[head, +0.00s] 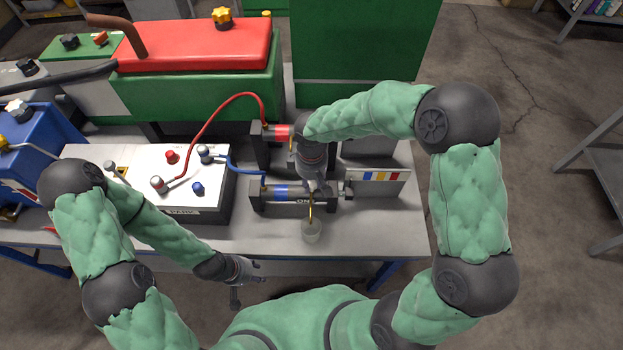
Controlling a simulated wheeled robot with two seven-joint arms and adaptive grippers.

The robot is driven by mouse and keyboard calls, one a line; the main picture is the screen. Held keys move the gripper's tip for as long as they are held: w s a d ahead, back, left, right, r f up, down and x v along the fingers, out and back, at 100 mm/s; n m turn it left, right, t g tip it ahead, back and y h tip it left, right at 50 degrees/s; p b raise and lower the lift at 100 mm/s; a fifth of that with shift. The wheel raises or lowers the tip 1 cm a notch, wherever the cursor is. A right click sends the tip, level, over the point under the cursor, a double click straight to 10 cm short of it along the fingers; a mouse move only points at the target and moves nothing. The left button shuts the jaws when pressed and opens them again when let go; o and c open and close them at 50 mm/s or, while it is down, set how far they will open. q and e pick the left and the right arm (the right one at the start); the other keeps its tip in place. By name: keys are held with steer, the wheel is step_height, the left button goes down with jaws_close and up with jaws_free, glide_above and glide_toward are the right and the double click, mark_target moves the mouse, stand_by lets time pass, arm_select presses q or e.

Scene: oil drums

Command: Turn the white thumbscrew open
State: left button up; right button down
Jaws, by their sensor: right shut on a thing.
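My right gripper (317,190) points down at the front of the blue-banded cylinder unit (282,192), above the "ON" label. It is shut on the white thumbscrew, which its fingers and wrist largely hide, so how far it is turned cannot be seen. A thin yellow line (310,213) runs down below the fingers to a small clear cup (311,233) near the table's front edge. My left gripper (247,285) is low in front of the table edge, away from the units. Its fingers look spread and empty.
A white battery box (138,158) with red and blue cables stands left. Behind are a red-topped green tank (195,45) and a tall green cabinet (365,40). A blue container (35,150) is far left. A small panel with coloured stripes (377,176) stands right. The table front is mostly clear.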

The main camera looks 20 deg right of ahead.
mark_target(311, 184)
steer(key=c, duration=0.9)
jaws_free()
step_height(311, 184, up, 12)
stand_by(0.4)
